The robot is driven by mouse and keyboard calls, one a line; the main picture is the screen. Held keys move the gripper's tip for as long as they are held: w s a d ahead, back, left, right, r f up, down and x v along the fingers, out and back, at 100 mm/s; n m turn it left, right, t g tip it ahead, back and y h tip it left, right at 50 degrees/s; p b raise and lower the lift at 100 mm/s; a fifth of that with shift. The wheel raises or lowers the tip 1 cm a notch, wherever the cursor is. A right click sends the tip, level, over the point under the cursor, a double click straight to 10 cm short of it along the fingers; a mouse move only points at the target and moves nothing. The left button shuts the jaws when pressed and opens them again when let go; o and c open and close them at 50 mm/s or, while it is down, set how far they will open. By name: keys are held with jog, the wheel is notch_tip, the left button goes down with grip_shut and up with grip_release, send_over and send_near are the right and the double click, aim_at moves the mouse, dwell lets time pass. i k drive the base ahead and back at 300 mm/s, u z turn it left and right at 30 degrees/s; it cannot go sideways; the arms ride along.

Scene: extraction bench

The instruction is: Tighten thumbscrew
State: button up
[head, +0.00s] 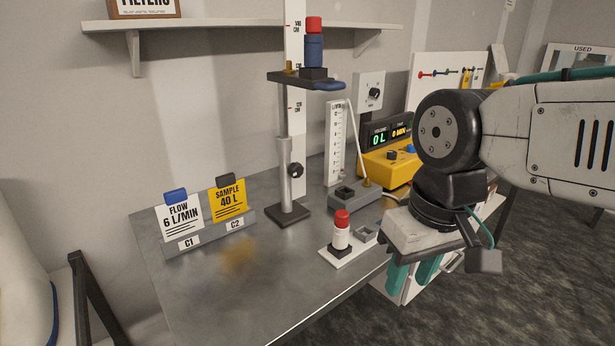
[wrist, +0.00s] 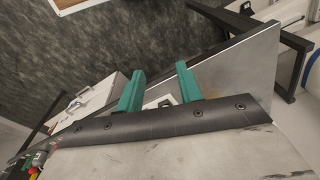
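A dark round knob (head: 297,170), which looks like the thumbscrew, sits on the right side of the metal stand column (head: 285,165). The stand rises from a dark square base on the bench. Higher up, a dark bracket (head: 305,79) carries a blue cylinder with a red cap (head: 313,45). A small brass part (head: 289,67) shows beside the column at the bracket. My gripper (head: 412,274) is at the bench's right edge, well right of the stand, fingers pointing down. Its teal fingers are apart and empty, also in the wrist view (wrist: 160,88). The stand is not recognisable there.
A white tray (head: 345,250) with a red-capped vial (head: 341,230) stands between the stand and my gripper. Behind are a grey block (head: 356,197), a yellow meter (head: 385,162) and a scale (head: 336,145). Cards (head: 180,217) stand left. The front bench is clear.

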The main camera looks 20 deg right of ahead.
aim_at(295, 170)
jog(key=u, duration=0.05)
jog(key=k, duration=1.2)
jog(key=u, duration=0.6)
jog(key=i, duration=0.5)
jog(key=u, duration=0.55)
jog(key=i, duration=1.2)
jog(key=z, duration=0.7)
